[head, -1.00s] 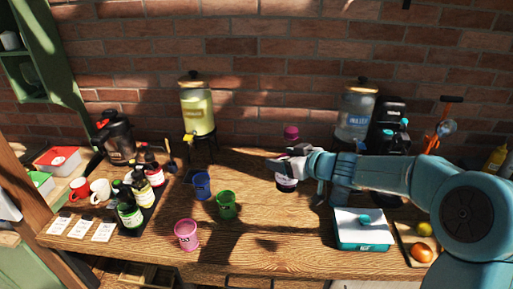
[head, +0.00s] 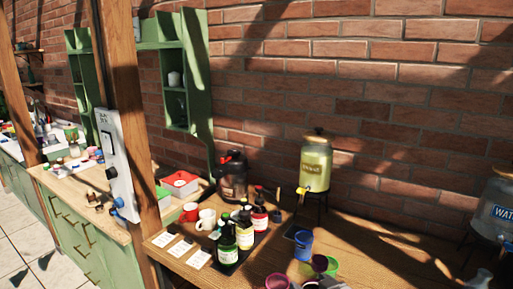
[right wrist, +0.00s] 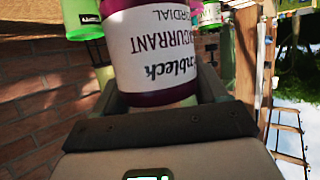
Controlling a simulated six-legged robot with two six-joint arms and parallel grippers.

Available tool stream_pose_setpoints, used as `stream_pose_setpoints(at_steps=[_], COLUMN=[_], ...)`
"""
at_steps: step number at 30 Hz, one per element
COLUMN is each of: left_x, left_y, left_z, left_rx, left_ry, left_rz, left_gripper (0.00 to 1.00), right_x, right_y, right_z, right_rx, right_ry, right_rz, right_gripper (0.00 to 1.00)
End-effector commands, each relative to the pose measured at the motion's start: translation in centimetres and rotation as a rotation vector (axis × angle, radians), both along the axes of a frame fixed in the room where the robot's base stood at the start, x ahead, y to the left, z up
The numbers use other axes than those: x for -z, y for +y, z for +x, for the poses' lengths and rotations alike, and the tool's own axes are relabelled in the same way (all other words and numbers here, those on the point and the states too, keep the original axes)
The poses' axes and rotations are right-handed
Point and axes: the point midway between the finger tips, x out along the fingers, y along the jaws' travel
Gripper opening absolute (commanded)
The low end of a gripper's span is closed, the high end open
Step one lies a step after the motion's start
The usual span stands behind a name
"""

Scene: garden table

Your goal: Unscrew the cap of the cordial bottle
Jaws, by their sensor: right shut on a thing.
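The cordial bottle (right wrist: 150,50) fills the middle of the right wrist view, with a white label whose upside-down words include "CURRANT" and "CORDIAL". My right gripper (right wrist: 162,88) is shut on its sides, one finger at each side. In the head view only a bit of my right gripper (head: 325,284) shows at the bottom edge. A dark magenta round thing (head: 319,263), which looks like the bottle's cap, shows just above it, in front of the green cup. Most of the bottle is out of the head view. My left gripper is not in view.
A blue cup (head: 303,245), a green cup (head: 331,267) and a pink cup (head: 277,282) stand close by. Several bottles stand on a dark tray (head: 231,268), with cards (head: 181,250) beside them. A yellow drink dispenser (head: 314,165) stands at the back.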

Motion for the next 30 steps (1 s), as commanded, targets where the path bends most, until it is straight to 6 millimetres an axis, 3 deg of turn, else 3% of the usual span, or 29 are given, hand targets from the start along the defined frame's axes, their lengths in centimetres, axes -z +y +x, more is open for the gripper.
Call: stream_pose_setpoints(at_steps=[3,6,10,14,23,26,30], left_x=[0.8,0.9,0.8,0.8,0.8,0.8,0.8], left_y=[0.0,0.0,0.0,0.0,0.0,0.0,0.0], left_z=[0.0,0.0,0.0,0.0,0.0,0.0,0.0], left_rx=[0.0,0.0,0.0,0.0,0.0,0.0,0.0], left_ry=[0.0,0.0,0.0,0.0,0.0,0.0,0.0], left_rz=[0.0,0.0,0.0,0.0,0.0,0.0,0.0], left_gripper=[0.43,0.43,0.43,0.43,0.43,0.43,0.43], right_x=[2.6,4.8,6.1,5.9,5.7,5.3,4.3], right_y=[0.5,-1.0,-4.4,-6.5,-5.8,-4.2,-0.5], right_z=[-0.9,-1.9,-2.9,-2.9,-2.9,-3.2,-3.8], right_rx=[0.079,0.193,0.328,0.367,0.333,0.331,0.333], right_ry=[0.002,0.003,-0.001,-0.006,-0.005,-0.006,-0.006], right_rz=[0.0,-0.004,-0.004,-0.001,0.001,0.001,0.002], right_gripper=[0.14,0.14,0.14,0.14,0.14,0.14,0.14])
